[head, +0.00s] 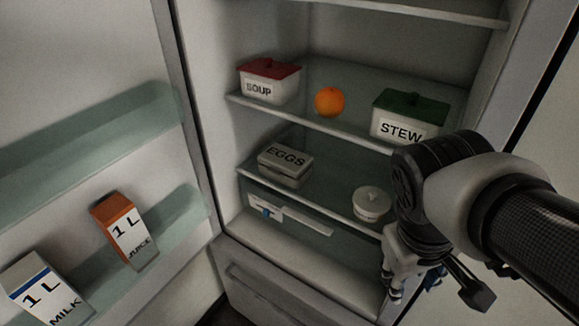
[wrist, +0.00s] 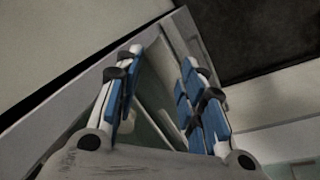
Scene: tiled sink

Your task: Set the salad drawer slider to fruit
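The salad drawer front is a pale strip (head: 300,222) low in the fridge, under the lowest glass shelf. A small blue slider (head: 267,212) sits near its left end; any marks beside it are too small to read. My gripper (head: 410,286) hangs at the fridge's lower right edge, well to the right of the slider and apart from it. In the wrist view my gripper (wrist: 162,58) has its blue-padded fingers spread with nothing between them. The slider is not identifiable in the wrist view.
The fridge door stands open at left, holding a juice carton (head: 125,230) and a milk carton (head: 45,290). Shelves hold a soup box (head: 269,86), an orange (head: 330,102), a stew box (head: 408,118), an egg box (head: 285,165) and a white lidded bowl (head: 371,204).

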